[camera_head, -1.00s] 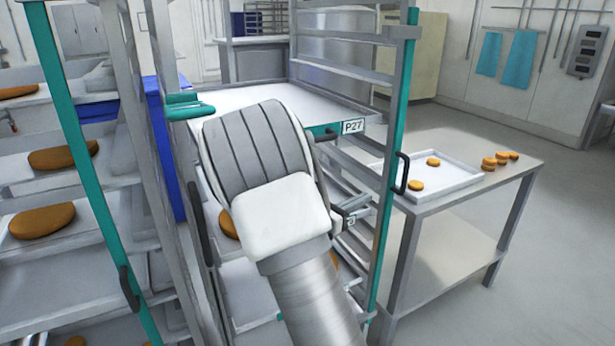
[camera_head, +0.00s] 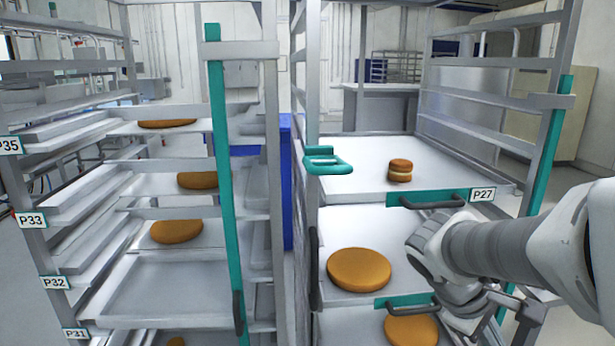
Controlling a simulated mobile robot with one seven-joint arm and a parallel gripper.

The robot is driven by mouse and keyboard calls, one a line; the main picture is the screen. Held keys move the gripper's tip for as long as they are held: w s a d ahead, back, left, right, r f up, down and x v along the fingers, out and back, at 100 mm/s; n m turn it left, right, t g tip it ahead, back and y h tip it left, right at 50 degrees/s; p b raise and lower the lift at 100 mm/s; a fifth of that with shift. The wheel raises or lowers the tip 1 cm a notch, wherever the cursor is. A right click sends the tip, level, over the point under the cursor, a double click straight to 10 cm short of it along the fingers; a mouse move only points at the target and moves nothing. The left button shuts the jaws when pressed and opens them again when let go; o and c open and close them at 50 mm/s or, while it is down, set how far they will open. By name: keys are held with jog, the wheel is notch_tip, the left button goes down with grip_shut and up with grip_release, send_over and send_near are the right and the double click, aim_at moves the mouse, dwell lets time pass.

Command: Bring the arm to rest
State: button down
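My arm reaches in from the right edge in the head view and bends at the wrist in front of the right rack. My gripper (camera_head: 515,303) shows partly at the lower right, below the forearm. Its fingers are too small and too covered by my own arm to tell their opening, and I see nothing clearly held. A filled round (camera_head: 400,171), two brown rounds with a pale layer between, sits on the upper tray (camera_head: 350,178) by label P27. My gripper is below and to the right of it, apart from it.
The right rack holds lower trays with large brown rounds (camera_head: 359,269) close to my wrist. A teal handle (camera_head: 328,163) juts out at its left post. The left rack (camera_head: 222,150) has several trays with brown rounds. A blue panel (camera_head: 286,180) stands between the racks.

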jog(key=s+a+r+m+t+y, duration=0.2)
jog(key=s+a+m+y, duration=0.1)
jog(key=a, duration=0.4)
jog(key=s+a+r+m+t+y+p, duration=0.1)
jog(key=s+a+r+m+t+y, duration=0.1)
jog(key=a, duration=0.6)
jog(key=shift+s+r+m+t+y, duration=0.4)
jog(key=shift+s+r+m+y, duration=0.25)
jog(key=shift+s+y, duration=0.3)
jog(key=c, duration=1.6)
grip_release()
jog(key=shift+w, duration=0.15)
